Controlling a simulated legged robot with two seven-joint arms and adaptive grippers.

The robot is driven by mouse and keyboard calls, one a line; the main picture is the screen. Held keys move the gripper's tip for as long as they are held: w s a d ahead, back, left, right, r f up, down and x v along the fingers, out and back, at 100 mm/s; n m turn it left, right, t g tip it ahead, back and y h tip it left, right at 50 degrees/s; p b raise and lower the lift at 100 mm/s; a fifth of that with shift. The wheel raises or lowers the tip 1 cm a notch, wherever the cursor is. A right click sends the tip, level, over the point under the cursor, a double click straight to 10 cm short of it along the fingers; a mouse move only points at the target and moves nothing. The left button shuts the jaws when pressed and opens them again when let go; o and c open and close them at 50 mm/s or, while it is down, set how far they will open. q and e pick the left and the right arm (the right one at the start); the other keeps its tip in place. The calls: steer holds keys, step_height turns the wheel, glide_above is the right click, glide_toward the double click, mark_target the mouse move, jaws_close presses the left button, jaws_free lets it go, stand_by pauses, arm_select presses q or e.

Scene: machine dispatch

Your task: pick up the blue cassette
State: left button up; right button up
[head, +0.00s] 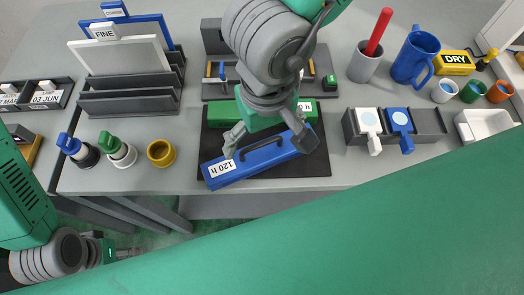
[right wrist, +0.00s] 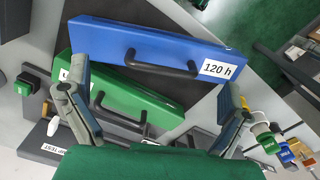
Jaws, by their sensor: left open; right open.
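The blue cassette (head: 240,166) is a long flat case with a dark handle and a "120 h" label. It lies at a slant on a dark mat (head: 312,163) at the table's front edge. It also shows in the right wrist view (right wrist: 150,42). My right gripper (head: 268,146) is open above it, its fingers spread either side of the cassette's middle; I cannot tell whether they touch it. In the right wrist view my right gripper (right wrist: 154,78) has nothing between its fingers. My left gripper (head: 104,247) is open at the lower left, away from the table.
A green cassette (right wrist: 108,76) with its own handle lies right beside the blue one, on the far side. A block with white and blue paddles (head: 430,120) stands to the right. Stamps and a yellow ring (head: 161,153) stand to the left.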

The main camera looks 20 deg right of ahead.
mark_target(261, 143)
steer(key=shift+f, duration=0.4)
steer(key=f, duration=0.2)
steer(key=f+b, duration=0.1)
steer(key=shift+w+a+f, duration=0.3)
steer(key=shift+w+f, duration=0.05)
steer(key=shift+a+f, duration=0.1)
steer(key=shift+f, duration=0.2)
steer(key=shift+w+a, duration=0.1)
steer(key=shift+r, duration=0.1)
steer(key=c, duration=0.4)
steer(key=shift+d, duration=0.3)
steer(key=c, duration=1.2)
steer(key=shift+a, duration=0.1)
